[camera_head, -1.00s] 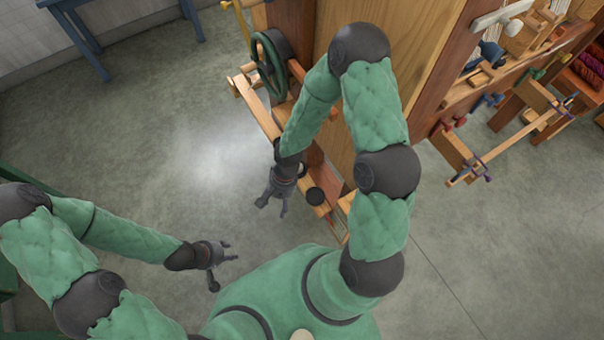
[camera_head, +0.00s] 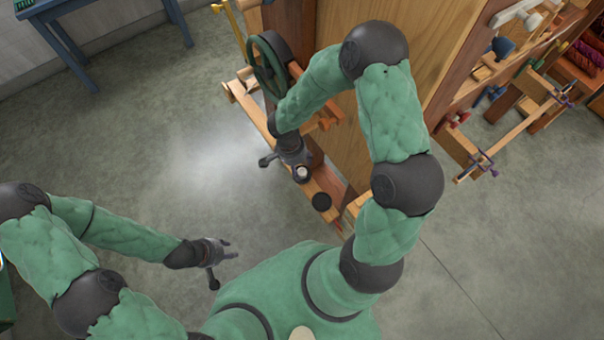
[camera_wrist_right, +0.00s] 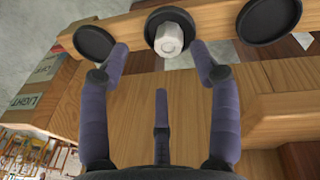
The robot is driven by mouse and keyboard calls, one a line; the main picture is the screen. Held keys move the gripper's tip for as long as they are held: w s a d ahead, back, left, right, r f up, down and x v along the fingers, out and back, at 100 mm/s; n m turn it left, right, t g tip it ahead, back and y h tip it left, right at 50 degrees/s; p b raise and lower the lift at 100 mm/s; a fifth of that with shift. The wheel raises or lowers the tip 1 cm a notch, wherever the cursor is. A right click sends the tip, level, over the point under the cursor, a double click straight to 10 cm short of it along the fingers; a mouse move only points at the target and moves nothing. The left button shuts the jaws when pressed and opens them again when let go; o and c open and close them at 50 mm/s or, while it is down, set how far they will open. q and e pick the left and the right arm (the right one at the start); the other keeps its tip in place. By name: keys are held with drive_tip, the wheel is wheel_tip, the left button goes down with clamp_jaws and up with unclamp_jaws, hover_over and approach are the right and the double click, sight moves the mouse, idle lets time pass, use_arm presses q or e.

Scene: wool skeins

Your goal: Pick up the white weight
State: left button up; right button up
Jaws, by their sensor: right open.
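The white weight (camera_wrist_right: 169,40) is a small pale piece on a round black dish on a wooden rail in the right wrist view. In the head view the white weight (camera_head: 303,172) shows beside my right gripper (camera_head: 284,162). My right gripper (camera_wrist_right: 160,52) is open and empty. Its fingertips are spread to either side of the weight, and I cannot tell whether they touch it. My left gripper (camera_head: 220,256) hangs over bare floor, apart from the rail, with its fingers apart.
A black dish (camera_wrist_right: 95,43) is left of the weight and another (camera_wrist_right: 268,22) right of it, close to my fingers. A wooden cabinet (camera_head: 390,100) rises beside the rail, with a green wheel (camera_head: 267,67) near its far end.

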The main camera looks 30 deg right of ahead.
sight(302, 171)
drive_tip(key=f, duration=0.1)
drive_tip(key=d+f+b, duration=0.1)
drive_tip(key=f, duration=0.1)
drive_tip(key=f+b, duration=0.1)
drive_tip(key=f, duration=0.1)
drive_tip(key=shift+w+d+f, duration=0.15)
drive_tip(key=shift+w+f, duration=0.1)
drive_tip(key=shift+w, duration=0.05)
clamp_jaws()
